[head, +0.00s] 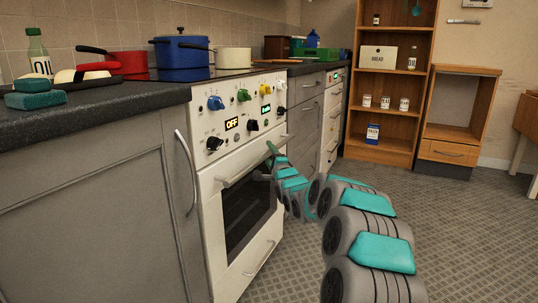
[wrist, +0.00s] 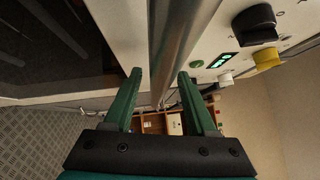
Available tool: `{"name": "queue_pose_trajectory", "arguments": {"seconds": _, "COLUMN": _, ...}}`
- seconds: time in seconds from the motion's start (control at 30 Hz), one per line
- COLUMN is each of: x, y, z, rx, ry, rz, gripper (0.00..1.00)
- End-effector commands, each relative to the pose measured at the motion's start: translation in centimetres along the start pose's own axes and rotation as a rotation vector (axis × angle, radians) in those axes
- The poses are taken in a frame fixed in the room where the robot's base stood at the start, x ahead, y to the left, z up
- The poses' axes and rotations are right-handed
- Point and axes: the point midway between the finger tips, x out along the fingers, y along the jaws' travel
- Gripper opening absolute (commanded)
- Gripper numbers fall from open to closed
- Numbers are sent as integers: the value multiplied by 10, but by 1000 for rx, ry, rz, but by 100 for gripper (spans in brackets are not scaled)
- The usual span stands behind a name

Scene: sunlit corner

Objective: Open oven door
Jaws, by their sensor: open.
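The white oven (head: 213,190) is set into the counter row in the head view. Its door (head: 247,210) has a dark glass window and looks closed. The metal door handle (head: 238,171) runs across the top of the door. My gripper (head: 270,157) is at the far end of this handle, partly hidden by my arm. In the wrist view my gripper (wrist: 160,74) is open, with one green finger on each side of the handle bar (wrist: 177,45). The bar passes between the fingers, and I cannot tell whether they touch it.
Control knobs (head: 215,102) and green displays sit above the door. A lower drawer handle (head: 260,258) is below it. Pots, including a blue one (head: 182,60), stand on the hob. A wooden shelf (head: 388,105) stands at the back. The tiled floor (head: 290,265) before the oven is clear except for my arm.

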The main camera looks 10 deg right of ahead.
Motion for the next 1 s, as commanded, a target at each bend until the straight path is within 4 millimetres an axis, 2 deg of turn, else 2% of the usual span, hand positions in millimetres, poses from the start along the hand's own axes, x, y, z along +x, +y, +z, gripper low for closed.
{"name": "queue_pose_trajectory", "arguments": {"seconds": 0.17, "x": 0, "y": 0, "z": 0, "rx": 0, "ry": 0, "rz": 1, "gripper": 57}}
{"name": "queue_pose_trajectory", "arguments": {"seconds": 0.67, "x": 0, "y": 1, "z": 0, "rx": 0, "ry": 0, "rz": 1, "gripper": 2}}
{"name": "queue_pose_trajectory", "arguments": {"seconds": 1.0, "x": 0, "y": 1, "z": 0, "rx": 0, "ry": 0, "rz": 2, "gripper": 0}}
